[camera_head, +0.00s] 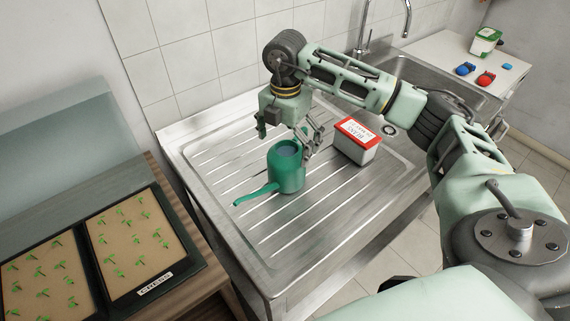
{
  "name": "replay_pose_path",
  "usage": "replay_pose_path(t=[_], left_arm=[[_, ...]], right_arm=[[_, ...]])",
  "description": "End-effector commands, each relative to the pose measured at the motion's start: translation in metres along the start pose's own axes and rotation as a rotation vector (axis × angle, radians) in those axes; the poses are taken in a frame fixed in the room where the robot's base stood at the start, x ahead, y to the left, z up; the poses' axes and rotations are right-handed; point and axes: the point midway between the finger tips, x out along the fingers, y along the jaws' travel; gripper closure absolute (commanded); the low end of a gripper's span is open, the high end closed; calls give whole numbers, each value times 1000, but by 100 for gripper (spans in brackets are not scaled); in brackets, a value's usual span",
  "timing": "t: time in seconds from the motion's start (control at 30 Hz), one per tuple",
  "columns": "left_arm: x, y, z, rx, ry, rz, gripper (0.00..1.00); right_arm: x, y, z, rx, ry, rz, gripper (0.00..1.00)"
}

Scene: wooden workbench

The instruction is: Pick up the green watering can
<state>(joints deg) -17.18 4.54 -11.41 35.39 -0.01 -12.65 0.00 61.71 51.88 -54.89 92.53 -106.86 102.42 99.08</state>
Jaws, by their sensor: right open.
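The green watering can (287,172) stands upright on the ribbed steel drainboard (215,160), with its spout pointing to the lower left. My right gripper (311,142) is open just above and behind the can, at its right side. Its fingers are close to the can's upper rim; I cannot tell whether they touch it. The can's handle is not clearly visible. My left gripper is not in view.
A white box with a red-edged label (357,140) stands on the drainboard just right of the can. Seedling trays (140,240) lie on a wooden bench at the lower left. A sink with a tap (363,40) is behind. Small red and blue items (486,79) lie far right.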

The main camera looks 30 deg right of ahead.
Motion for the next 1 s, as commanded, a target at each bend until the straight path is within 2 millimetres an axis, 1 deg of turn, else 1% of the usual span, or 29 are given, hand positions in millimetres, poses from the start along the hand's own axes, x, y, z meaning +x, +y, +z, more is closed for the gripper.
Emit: replay_pose_path(t=[0.13, 0.2, 0.33, 0.43, 0.63, 0.67, 1.0], left_arm=[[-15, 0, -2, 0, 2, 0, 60], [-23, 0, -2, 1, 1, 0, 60], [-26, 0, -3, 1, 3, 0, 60], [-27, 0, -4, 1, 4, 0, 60], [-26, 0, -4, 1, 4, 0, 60], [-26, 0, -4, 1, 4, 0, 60], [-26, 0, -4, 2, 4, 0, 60]], right_arm=[[15, -2, 0, 0, 1, -5, 2], [26, -1, 0, -1, 2, -4, 2], [45, 0, 0, 0, 2, -2, 2], [52, 0, 0, -1, 1, 0, 2], [54, 0, 0, -1, 0, 1, 2], [54, 0, 0, -1, 0, 1, 4], [53, 0, 0, -1, 0, 1, 34]])
